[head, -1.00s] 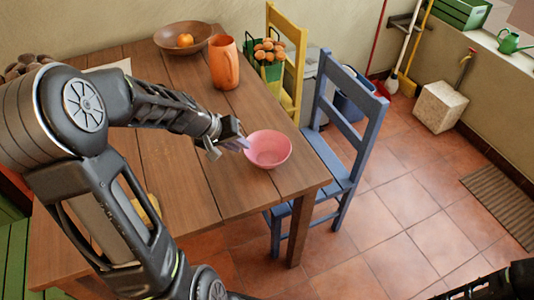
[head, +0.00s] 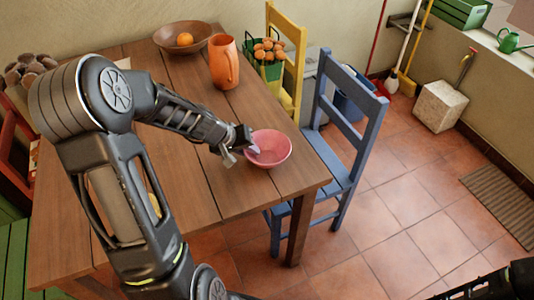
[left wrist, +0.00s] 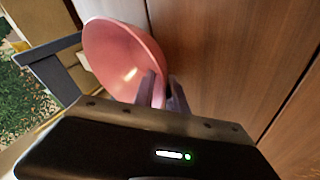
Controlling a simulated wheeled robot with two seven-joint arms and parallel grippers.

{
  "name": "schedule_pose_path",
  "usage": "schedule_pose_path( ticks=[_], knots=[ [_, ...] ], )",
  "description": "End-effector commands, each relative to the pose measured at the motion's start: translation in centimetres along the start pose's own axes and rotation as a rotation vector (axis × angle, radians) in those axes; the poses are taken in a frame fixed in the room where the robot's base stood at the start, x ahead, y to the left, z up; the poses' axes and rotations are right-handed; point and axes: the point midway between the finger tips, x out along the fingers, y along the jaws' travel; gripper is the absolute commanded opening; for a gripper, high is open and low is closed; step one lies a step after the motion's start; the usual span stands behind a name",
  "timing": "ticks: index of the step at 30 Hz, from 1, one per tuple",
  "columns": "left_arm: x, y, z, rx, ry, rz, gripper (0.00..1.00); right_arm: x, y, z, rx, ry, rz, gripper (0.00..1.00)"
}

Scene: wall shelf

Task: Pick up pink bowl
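The pink bowl (head: 272,153) stands upright on the wooden table (head: 190,200), near its right edge. My left gripper (head: 250,150) is at the bowl's left rim, with one finger reaching over the inside of the bowl. In the left wrist view the bowl (left wrist: 118,58) is at upper left. There the left gripper's fingers (left wrist: 164,90) are apart, one on the inner side of the rim and one outside it, over the tabletop. Whether either finger touches the rim is unclear.
A brown bowl with an orange (head: 184,39) and an orange jug (head: 224,62) stand at the table's back. A blue chair (head: 340,150) is close to the right table edge, a yellow chair (head: 290,70) behind it. The tabletop around the pink bowl is clear.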

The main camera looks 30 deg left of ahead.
Motion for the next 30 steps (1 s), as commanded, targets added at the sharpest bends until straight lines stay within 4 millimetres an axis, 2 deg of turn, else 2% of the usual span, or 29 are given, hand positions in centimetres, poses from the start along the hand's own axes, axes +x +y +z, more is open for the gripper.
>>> schedule_pose_path(
  ticks=[14, 21, 30],
  knots=[
    [-0.06, 0.03, 0.01, 0.000, 0.000, 0.001, 0.17, -0.01, 0.00, 0.00, 0.000, 0.000, 0.000, 0.36],
    [-0.07, 0.02, 0.01, 0.000, 0.000, 0.000, 0.00, -0.01, 0.00, 0.00, 0.000, 0.000, 0.000, 0.36],
    [-0.06, -0.03, 0.00, -0.001, 0.000, 0.000, 0.00, 0.00, 0.00, 0.00, 0.000, 0.000, 0.000, 0.36]
  ],
)
